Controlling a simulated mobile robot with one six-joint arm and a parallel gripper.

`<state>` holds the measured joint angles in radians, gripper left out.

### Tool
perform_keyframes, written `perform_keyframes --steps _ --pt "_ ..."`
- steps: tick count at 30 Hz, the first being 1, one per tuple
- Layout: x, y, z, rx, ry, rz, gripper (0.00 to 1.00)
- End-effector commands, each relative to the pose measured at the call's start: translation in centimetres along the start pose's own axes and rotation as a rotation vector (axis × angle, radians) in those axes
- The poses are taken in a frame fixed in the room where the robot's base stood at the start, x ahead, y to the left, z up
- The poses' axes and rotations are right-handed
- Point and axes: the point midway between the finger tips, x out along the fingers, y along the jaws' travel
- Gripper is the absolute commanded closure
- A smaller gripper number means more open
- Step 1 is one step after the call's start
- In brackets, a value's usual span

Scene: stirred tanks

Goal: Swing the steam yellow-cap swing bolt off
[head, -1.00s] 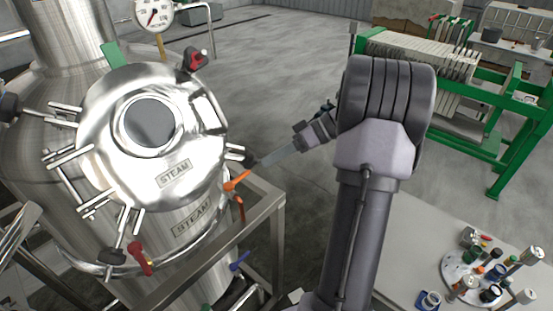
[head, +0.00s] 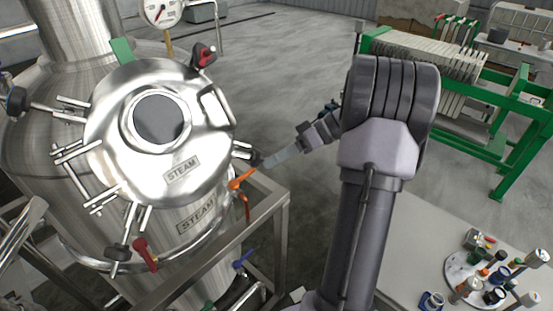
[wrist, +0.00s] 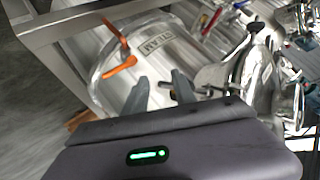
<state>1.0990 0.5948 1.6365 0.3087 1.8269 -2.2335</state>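The steel tank (head: 60,165) stands at the left with a round lid (head: 110,140) marked STEAM; the STEAM plate also shows in the wrist view (wrist: 157,45). Swing bolts sit around the lid rim. One bolt (head: 242,150) at the lid's right side has a dark end beside my fingertips; I cannot make out a yellow cap on any bolt. My gripper (head: 268,160) points left at this bolt. In the wrist view my gripper (wrist: 160,88) has its two grey fingers apart. Whether they touch the bolt is unclear.
An orange lever (head: 241,179) sits just below the bolt, above a steel frame (head: 265,210). A red-handled part (head: 203,56) is at the lid's top. A round tray (head: 456,270) of small items is at lower right. A green filter press (head: 510,145) stands behind right.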

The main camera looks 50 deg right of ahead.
Motion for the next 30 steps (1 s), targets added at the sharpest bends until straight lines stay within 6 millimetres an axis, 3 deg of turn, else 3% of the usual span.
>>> perform_keyframes --steps 7,10,24,30 --pt "-0.6 -0.1 -0.7 -0.002 0.015 0.003 0.68" --pt "-1.8 -0.1 -0.8 -0.003 0.016 0.005 0.68" --pt "-15.2 -0.3 -0.3 0.0 0.004 0.004 0.68" --pt "-17.4 -0.3 -0.1 -0.002 0.001 0.002 0.68"
